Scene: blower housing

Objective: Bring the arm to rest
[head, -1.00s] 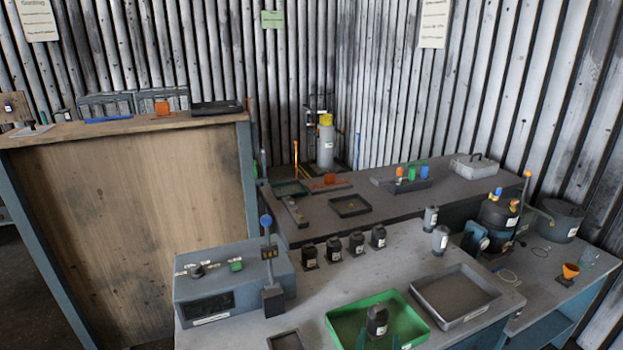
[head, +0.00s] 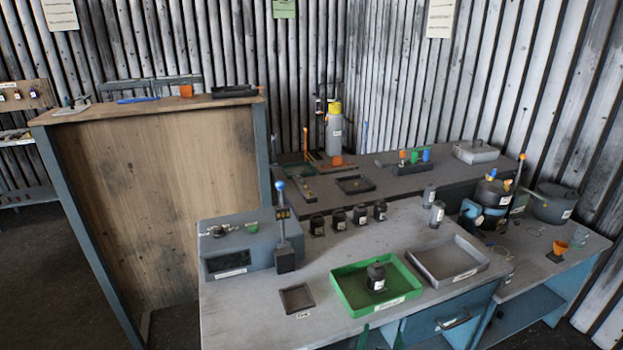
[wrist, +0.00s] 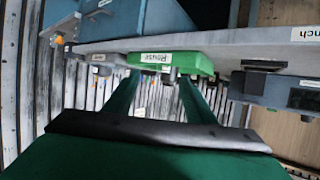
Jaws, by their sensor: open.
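My gripper (wrist: 158,88) is open in the wrist view, its two green fingers apart with nothing between them. In the head view its fingertips (head: 381,338) show at the bottom edge, in front of the bench's front edge. The green tray (head: 345,290) lies on the grey bench (head: 245,310) beyond the fingers. The green tray's labelled side (wrist: 190,62) also shows in the wrist view, past the fingertips.
A grey tray (head: 480,265) lies right of the green one, a small dark tray (head: 297,298) to its left. Several black parts (head: 338,220) stand in a row behind. A grey box with a blue-knobbed lever (head: 236,247) is at left. A drawer (head: 455,315) is below the bench top.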

